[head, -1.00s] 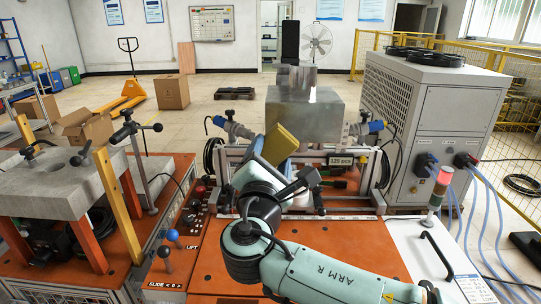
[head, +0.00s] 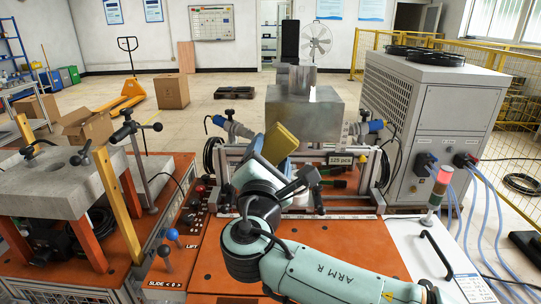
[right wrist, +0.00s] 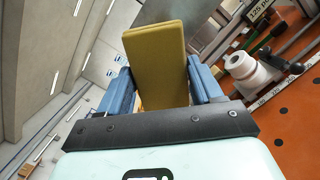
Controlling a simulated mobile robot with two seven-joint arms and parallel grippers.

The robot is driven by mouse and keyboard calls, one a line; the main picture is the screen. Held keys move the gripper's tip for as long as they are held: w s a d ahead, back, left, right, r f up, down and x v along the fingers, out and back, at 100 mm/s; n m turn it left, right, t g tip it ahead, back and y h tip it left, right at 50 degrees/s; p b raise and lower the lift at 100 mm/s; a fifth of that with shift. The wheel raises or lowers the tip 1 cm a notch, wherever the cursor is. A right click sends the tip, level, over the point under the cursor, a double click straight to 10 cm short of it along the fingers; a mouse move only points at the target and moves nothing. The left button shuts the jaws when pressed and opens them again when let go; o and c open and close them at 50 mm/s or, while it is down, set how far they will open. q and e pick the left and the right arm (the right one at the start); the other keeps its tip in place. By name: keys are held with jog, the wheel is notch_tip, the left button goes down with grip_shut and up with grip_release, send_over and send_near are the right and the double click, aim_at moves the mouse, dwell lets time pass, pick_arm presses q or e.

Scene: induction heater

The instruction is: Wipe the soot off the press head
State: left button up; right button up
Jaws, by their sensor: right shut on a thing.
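The press head is most likely the grey metal block (head: 318,112) with a smaller metal piece on top, at the middle of the head view. I cannot make out distinct soot on its visible faces. My right gripper (head: 266,158) is shut on a yellow pad (head: 281,143), which stands up tilted between its blue fingers. The pad is in front of the block's lower left part in the head view; I cannot tell if they touch. In the right wrist view the pad (right wrist: 156,55) sits between both fingers (right wrist: 162,85). My left gripper is out of view.
A white cabinet with fans (head: 428,120) stands to the right. A stone-topped bench (head: 55,180) with yellow posts stands left. Knobbed levers (head: 172,236) rise from the orange deck (head: 215,265).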

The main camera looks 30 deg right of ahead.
aim_at(291, 129)
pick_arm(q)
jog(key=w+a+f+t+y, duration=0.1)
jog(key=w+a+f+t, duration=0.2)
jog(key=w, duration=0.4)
pick_arm(e)
jog(key=shift+f, duration=0.35)
jog(key=p+x, duration=0.1)
jog(key=x, duration=0.4)
jog(key=shift+w+a+f, duration=0.15)
jog(key=shift+w+f, duration=0.05)
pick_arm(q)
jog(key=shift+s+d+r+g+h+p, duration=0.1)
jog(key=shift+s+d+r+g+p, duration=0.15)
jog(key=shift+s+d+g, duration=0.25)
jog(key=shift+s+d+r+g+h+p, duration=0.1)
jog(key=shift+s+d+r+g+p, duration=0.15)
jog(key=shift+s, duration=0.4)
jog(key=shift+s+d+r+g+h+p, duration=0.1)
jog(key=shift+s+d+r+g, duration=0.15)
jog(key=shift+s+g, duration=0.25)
pick_arm(e)
jog(key=shift+x, duration=0.9)
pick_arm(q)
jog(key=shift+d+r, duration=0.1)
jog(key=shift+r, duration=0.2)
pick_arm(e)
jog(key=shift+w+r, duration=0.1)
jog(key=shift+r, duration=0.05)
